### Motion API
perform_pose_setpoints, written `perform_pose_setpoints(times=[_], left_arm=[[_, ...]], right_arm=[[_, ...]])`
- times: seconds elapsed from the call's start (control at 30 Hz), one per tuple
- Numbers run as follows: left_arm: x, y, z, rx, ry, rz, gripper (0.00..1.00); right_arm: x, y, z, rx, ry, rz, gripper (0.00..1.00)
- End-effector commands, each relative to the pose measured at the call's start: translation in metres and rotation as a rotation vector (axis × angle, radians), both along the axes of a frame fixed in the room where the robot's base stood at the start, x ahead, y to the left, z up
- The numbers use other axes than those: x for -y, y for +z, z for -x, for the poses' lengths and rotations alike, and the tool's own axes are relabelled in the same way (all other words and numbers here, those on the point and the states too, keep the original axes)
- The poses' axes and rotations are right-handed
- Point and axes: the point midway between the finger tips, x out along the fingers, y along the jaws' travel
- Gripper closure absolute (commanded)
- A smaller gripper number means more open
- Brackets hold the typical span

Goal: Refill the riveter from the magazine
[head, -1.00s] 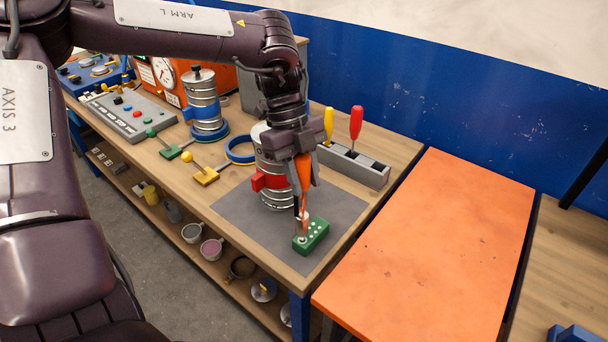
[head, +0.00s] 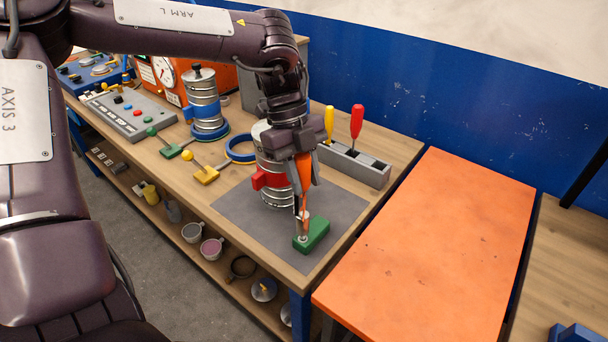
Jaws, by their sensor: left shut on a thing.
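My left gripper (head: 303,170) is shut on the orange riveter (head: 304,172) and holds it upright, nose down. The riveter's nose meets the top of the green magazine block (head: 316,236) near its left end. The magazine lies on the grey mat (head: 335,205), and the rest of its top looks plain green with no pale rivet heads showing. The gripper fingers partly hide the riveter. My right gripper is not in view.
A ribbed metal duct (head: 273,190) with a red clamp stands just behind and left of the riveter. A grey holder (head: 355,167) with yellow and red-handled tools is behind right. A blue ring (head: 240,150) lies left. The orange tabletop (head: 430,240) at right is clear.

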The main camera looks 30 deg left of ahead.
Motion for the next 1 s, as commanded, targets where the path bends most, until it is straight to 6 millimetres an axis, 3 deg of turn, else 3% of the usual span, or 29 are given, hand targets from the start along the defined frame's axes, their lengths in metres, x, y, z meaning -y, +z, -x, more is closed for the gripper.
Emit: perform_pose_setpoints(times=[0.53, 1.0], left_arm=[[0.0, -0.002, 0.003, -0.011, -0.001, -0.001, 0.98], [0.0, 0.037, 0.001, -0.003, 0.0, -0.001, 0.98]], right_arm=[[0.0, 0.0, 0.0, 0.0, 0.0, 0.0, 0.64], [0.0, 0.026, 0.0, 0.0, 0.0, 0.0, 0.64]])
